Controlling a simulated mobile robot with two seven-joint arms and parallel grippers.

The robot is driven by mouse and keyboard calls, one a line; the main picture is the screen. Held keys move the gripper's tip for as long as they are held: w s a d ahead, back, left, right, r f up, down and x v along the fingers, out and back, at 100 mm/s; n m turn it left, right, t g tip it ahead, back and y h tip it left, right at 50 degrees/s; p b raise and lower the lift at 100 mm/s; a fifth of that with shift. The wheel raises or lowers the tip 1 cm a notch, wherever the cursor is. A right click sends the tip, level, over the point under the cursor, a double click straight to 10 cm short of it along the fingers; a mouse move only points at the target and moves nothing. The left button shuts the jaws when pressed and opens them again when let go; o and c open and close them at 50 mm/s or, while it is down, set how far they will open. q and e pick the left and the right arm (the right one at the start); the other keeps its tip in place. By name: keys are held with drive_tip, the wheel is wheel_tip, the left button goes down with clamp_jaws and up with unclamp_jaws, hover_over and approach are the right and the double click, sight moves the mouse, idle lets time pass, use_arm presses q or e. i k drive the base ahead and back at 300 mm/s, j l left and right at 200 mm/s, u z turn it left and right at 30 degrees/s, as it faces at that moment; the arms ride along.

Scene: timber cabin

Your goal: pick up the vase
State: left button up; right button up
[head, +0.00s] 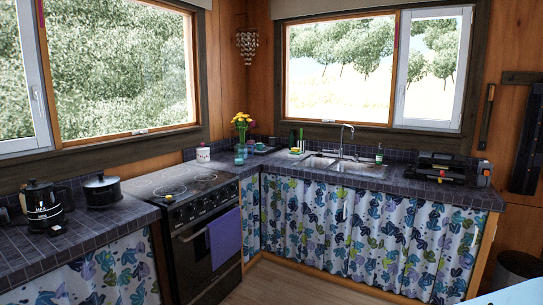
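A small vase (241,146) holding yellow and reddish flowers stands on the dark tiled counter in the corner, between the stove and the sink. It looks upright. Its base is partly hidden by small blue-green vessels in front of it. Neither of my grippers shows in the head view, so I cannot see how they stand.
A stove (205,235) with a purple towel (225,238) stands left of the corner. A kettle (41,206) and a black pot (102,189) sit on the left counter. A sink (340,162) lies right of the vase. Wooden floor (285,285) in front is clear.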

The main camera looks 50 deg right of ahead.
sight(239, 147)
drive_tip(key=z, duration=1.35)
drive_tip(key=i+l+z, duration=0.2)
drive_tip(key=i+l, duration=0.2)
drive_tip(key=i, duration=0.2)
drive_tip(key=i+l+z, duration=0.2)
drive_tip(key=i+l, duration=0.15)
drive_tip(key=i, duration=0.25)
drive_tip(key=i+l+z, duration=0.2)
drive_tip(key=i, duration=0.4)
drive_tip(key=i+l+z, duration=0.2)
drive_tip(key=i, duration=0.45)
drive_tip(key=j+u, duration=0.1)
drive_tip(key=u, duration=1.2)
